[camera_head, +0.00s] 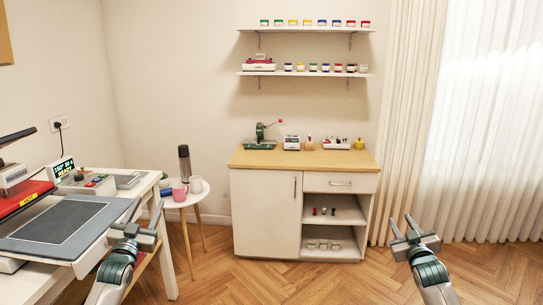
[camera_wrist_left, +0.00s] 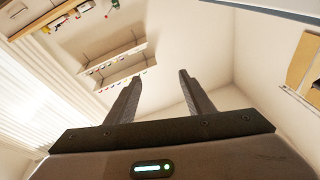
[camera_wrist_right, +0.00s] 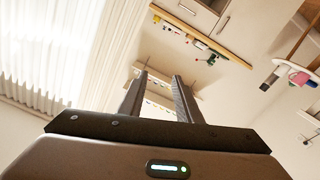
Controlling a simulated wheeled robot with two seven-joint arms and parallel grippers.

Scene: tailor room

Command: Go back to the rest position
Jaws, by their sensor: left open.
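My left gripper (camera_head: 143,227) is at the lower left of the head view, beside the right edge of the heat press table. Its two fingers stand apart with nothing between them, as the left wrist view (camera_wrist_left: 155,95) also shows. My right gripper (camera_head: 404,229) is at the lower right of the head view, over open floor in front of the curtain. Its fingers are apart and empty, also in the right wrist view (camera_wrist_right: 160,98). Both grippers point up and touch nothing that I can see.
A heat press with a grey pad (camera_head: 62,222) stands on the white table at left. A small round stool (camera_head: 184,201) with mugs and a dark bottle is behind it. A cabinet (camera_head: 266,215) stands at the back wall under two shelves. The wooden floor (camera_head: 290,283) between my arms is clear.

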